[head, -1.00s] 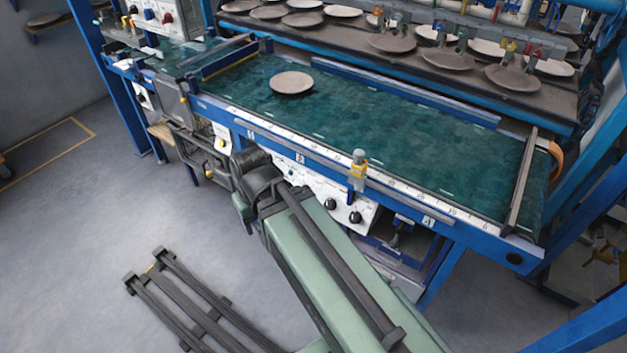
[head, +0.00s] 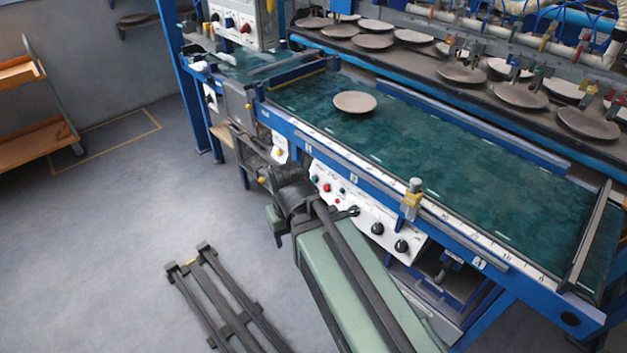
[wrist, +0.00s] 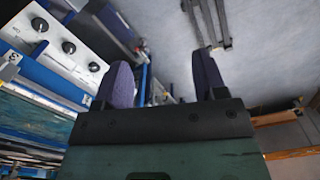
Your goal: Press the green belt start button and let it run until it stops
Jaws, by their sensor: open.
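The white control panel (head: 387,232) is on the front of the belt frame, below the green belt (head: 440,185). It carries dark knobs and small buttons, among them a small green button (head: 342,191) with a red one just below it. My arm crosses in front of the panel's lower left. In the head view my gripper's fingers cannot be made out. In the wrist view my gripper (wrist: 162,58) is open and empty, pointing over floor. The panel, with its dark knobs, also shows there at upper left (wrist: 58,30), apart from the fingers; no green button is clear there.
A round plate (head: 354,102) lies on the belt. Another control box (head: 240,22) with a red button stands at the back left. Several plates lie on the rack behind. An orange-shelved cart (head: 35,140) stands at far left.

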